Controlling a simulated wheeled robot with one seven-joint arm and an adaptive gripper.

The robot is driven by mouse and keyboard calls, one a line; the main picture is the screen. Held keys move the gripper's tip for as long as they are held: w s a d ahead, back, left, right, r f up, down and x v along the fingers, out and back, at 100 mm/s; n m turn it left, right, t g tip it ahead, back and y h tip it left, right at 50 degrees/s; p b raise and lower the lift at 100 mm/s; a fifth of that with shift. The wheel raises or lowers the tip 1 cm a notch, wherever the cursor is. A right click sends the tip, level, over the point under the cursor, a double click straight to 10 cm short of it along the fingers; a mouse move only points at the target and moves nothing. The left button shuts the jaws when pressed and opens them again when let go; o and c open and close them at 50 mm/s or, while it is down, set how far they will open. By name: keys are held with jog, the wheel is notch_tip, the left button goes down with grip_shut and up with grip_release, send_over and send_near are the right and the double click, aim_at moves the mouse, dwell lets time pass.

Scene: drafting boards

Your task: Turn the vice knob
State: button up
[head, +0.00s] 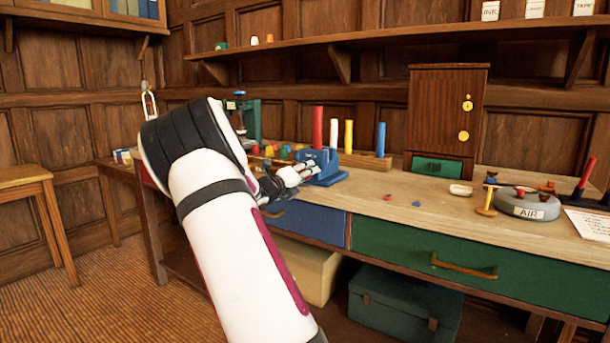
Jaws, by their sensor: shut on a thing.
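The blue vice (327,169) stands on the wooden workbench, left of the middle of the head view. My gripper (304,171) is at the left side of the vice, reaching in from the left above the bench's front edge. Its fingers are shut on the vice knob. The knob is too small and too covered by the fingers to see its shape or angle. My white arm hides the bench's left front part.
A rack (365,161) with red, white and yellow rods stands behind the vice. A green machine (249,118) and several small coloured pieces are behind my arm. A brown cabinet (447,110) and a grey round AIR base (527,205) are to the right. A blue drawer (305,223) lies below.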

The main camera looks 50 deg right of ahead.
jog(key=n+p, duration=0.2)
jog(key=n, duration=0.4)
jog(key=shift+r+n+p, duration=0.1)
jog(key=shift+n+p, duration=0.2)
jog(key=n+p, duration=0.2)
jog(key=n, duration=0.1)
jog(key=shift+n, duration=0.3)
jog(key=n+p, duration=0.2)
jog(key=n, duration=0.1)
jog(key=shift+n, duration=0.3)
jog(key=n+p, duration=0.1)
jog(key=n, duration=0.2)
jog(key=shift+n+p, duration=0.3)
jog(key=shift+p, duration=0.05)
jog(key=n+p, duration=0.1)
jog(key=n, duration=0.2)
jog(key=shift+n, duration=0.3)
jog(key=n+p, duration=0.2)
jog(key=n, duration=0.4)
jog(key=shift+w, duration=0.1)
jog(key=n+p, duration=0.1)
jog(key=n, duration=0.3)
jog(key=shift+a+n, duration=0.1)
jog(key=shift+n, duration=0.3)
jog(key=n, duration=0.3)
jog(key=shift+n+p, duration=0.3)
jog(key=shift+n, duration=0.1)
jog(key=n, duration=0.4)
jog(key=shift+f+n, duration=0.2)
jog(key=shift+n, duration=1.5)
